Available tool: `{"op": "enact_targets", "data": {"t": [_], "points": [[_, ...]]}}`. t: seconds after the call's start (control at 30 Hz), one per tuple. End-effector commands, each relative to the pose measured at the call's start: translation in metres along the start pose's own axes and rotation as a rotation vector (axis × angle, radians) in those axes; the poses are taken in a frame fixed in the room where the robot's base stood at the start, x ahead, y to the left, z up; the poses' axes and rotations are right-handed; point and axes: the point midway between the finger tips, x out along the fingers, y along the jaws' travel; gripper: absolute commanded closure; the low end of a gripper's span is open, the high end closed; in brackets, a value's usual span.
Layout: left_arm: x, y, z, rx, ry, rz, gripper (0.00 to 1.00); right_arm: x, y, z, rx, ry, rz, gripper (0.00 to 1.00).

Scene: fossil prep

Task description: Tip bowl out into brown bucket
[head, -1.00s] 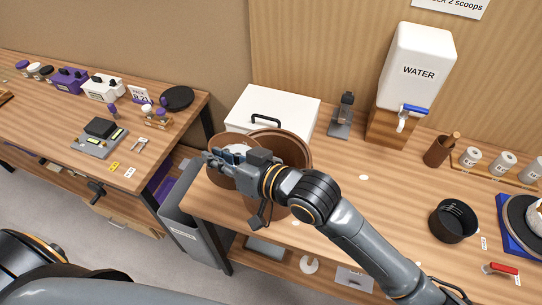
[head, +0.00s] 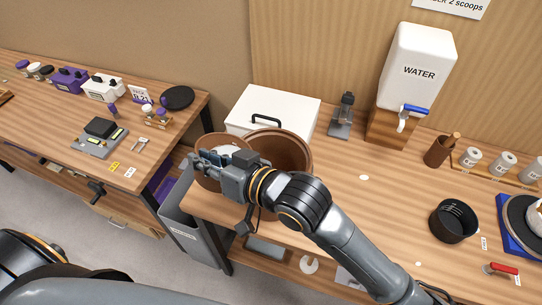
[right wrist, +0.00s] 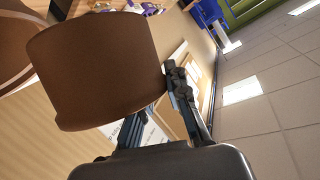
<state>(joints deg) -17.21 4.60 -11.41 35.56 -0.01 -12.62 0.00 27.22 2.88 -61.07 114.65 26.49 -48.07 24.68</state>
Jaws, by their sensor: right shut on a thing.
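The brown bowl (head: 208,183) is in my right gripper (head: 213,160), at the front left corner of the right-hand bench. Its mouth faces up in the head view, and something whitish shows inside. In the right wrist view the bowl's smooth brown side (right wrist: 95,70) fills the upper left, with the gripper fingers (right wrist: 165,105) shut on it at its edge. The larger brown bucket (head: 288,148) stands just right of the bowl, partly hidden by my right arm. The bowl is beside the bucket, not clearly over it. My left gripper is out of view.
A white box with a black handle (head: 272,107) stands behind the bucket. A grey bin (head: 190,228) is below, between the benches. A water tank (head: 415,70), a black pot (head: 453,222) and a stand (head: 341,118) are to the right. The bench middle is clear.

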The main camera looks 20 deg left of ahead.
Motion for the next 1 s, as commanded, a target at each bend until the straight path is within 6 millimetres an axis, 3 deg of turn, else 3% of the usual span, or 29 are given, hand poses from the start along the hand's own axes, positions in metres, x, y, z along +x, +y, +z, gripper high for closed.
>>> {"op": "enact_targets", "data": {"t": [1.0], "points": [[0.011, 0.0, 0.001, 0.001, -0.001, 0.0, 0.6, 0.005, 0.011, 0.013, 0.134, 0.023, -0.049, 1.0]]}}
